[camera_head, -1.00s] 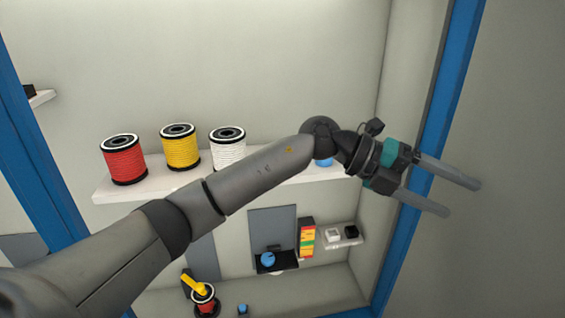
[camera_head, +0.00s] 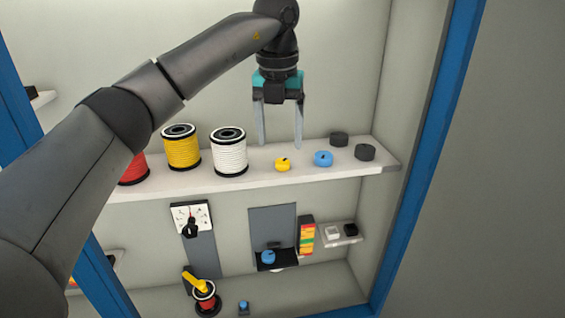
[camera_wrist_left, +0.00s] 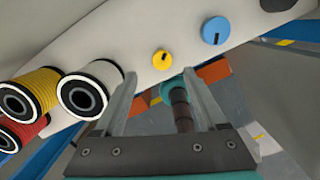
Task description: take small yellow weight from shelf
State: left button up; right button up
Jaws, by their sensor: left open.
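The small yellow weight (camera_head: 283,164) is a low round disc with a dark slot on top. It sits on the white shelf (camera_head: 340,174), between the white spool and the blue weight. It also shows in the left wrist view (camera_wrist_left: 162,61), beyond the fingertips. My left gripper (camera_head: 279,145) is open and empty. Its two fingers point down over the shelf above and around the line of the yellow weight, apart from it. The left wrist view shows its fingers (camera_wrist_left: 153,90) spread. My right gripper is not clearly in view.
A white spool (camera_head: 229,152) and a yellow spool (camera_head: 181,147) stand left of the weight, with a red spool (camera_head: 134,170) partly behind my arm. A blue weight (camera_head: 323,158) and two black weights (camera_head: 365,152) sit to the right. A blue post (camera_head: 432,150) bounds the right side.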

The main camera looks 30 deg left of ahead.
aim_at(283, 161)
pick_arm(q)
jog(key=f, duration=0.1)
jog(key=f+p, duration=0.1)
jog(key=f, duration=0.3)
jog(key=shift+w, duration=0.4)
grip_shut()
